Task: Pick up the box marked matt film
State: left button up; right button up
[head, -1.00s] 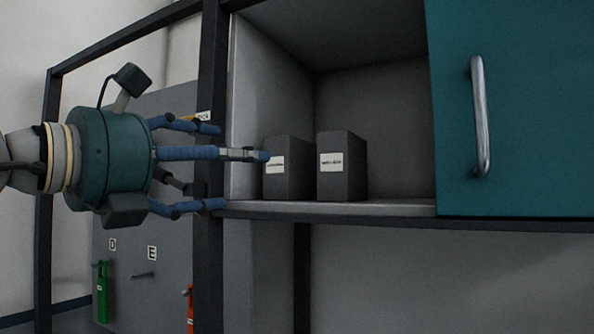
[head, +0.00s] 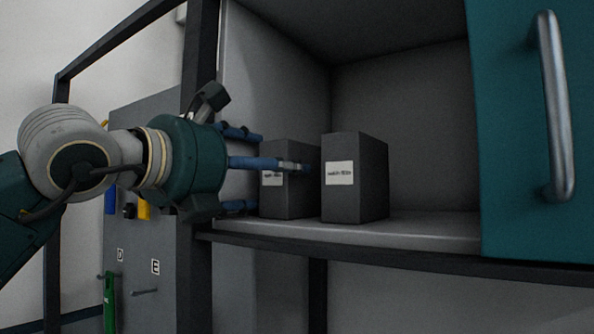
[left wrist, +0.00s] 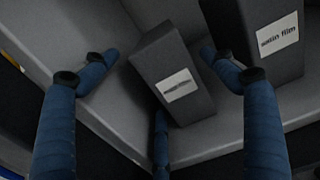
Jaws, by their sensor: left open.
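Two dark grey boxes stand upright on the cupboard shelf. The left box (head: 287,196) has a white label that one finger partly covers in the head view; the left wrist view shows that box (left wrist: 172,75) with its label too blurred to read. The right box (head: 362,180) reads "satin film" in the left wrist view (left wrist: 277,60). My left gripper (head: 272,171) is open at the left box. In the left wrist view, one finger is left of that box, one is by its right side near the gap, and a third is below its front. Contact cannot be told.
A dark frame post (head: 199,110) stands left of the shelf opening, close behind my gripper. A teal door (head: 515,130) with a metal handle (head: 555,105) covers the right. The shelf (head: 430,228) is clear right of the boxes.

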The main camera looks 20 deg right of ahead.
pick_arm(q)
jog(key=p+x, duration=0.4)
jog(key=x, duration=0.1)
jog(key=shift+s+d, duration=0.1)
jog(key=shift+d, duration=0.1)
jog(key=shift+w+d, duration=0.2)
jog(key=shift+d, duration=0.1)
jog(key=shift+w+d+f, duration=0.1)
jog(key=shift+d+f, duration=0.05)
jog(key=shift+f, duration=0.05)
jog(key=c, duration=1.3)
jog(key=shift+r, duration=0.1)
jog(key=shift+c, duration=0.7)
pick_arm(e)
jog(key=r, duration=0.3)
jog(key=w+d+r, duration=0.1)
jog(key=shift+r, duration=0.3)
